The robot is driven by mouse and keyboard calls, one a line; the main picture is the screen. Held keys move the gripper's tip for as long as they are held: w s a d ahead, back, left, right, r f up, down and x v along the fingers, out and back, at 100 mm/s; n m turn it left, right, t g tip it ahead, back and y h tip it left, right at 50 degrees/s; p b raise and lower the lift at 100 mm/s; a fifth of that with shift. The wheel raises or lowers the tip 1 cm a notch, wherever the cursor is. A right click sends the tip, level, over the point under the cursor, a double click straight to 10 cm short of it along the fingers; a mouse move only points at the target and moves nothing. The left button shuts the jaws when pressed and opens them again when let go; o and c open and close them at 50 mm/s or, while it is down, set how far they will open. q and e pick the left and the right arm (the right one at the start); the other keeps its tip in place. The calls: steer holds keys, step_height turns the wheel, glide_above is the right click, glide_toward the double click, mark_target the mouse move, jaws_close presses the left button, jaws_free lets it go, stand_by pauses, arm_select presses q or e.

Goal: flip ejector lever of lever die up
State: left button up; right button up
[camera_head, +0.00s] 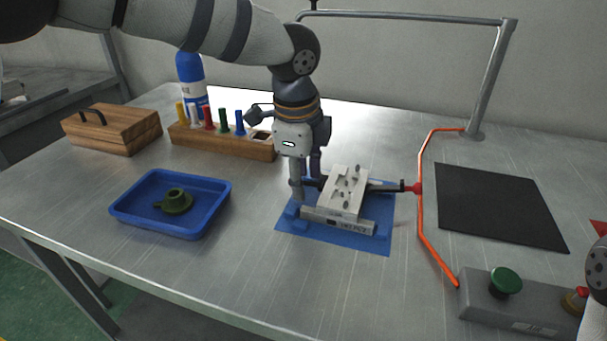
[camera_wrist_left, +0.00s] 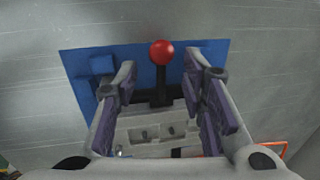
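The lever die (camera_head: 347,190), a pale grey metal block with a slotted top, sits on a blue mat (camera_head: 372,238). In the left wrist view the die (camera_wrist_left: 150,130) has a black ejector lever (camera_wrist_left: 161,88) with a red ball knob (camera_wrist_left: 161,52) sticking out past its edge over the mat. The head view hides this lever behind my left gripper (camera_head: 306,190), which points down at the die's left side. In the wrist view my left gripper (camera_wrist_left: 160,82) is open, its two fingers apart on either side of the lever. My right gripper is out of view.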

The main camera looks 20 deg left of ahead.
arm_select(q)
steer(key=shift+c, duration=0.4)
jaws_close()
steer(key=shift+d+r+y+p, duration=0.25)
steer(key=shift+r+y+p, duration=0.45)
steer(key=shift+y, duration=0.4)
steer(key=shift+w+d+y, duration=0.1)
steer(key=shift+y, duration=0.4)
steer(key=shift+d+m+y, duration=0.15)
steer(key=shift+m+y, duration=0.15)
steer(key=shift+y, duration=0.6)
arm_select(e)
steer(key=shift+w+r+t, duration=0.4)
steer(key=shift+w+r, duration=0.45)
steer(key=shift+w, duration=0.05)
arm_select(q)
steer(key=shift+o, duration=0.4)
jaws_free()
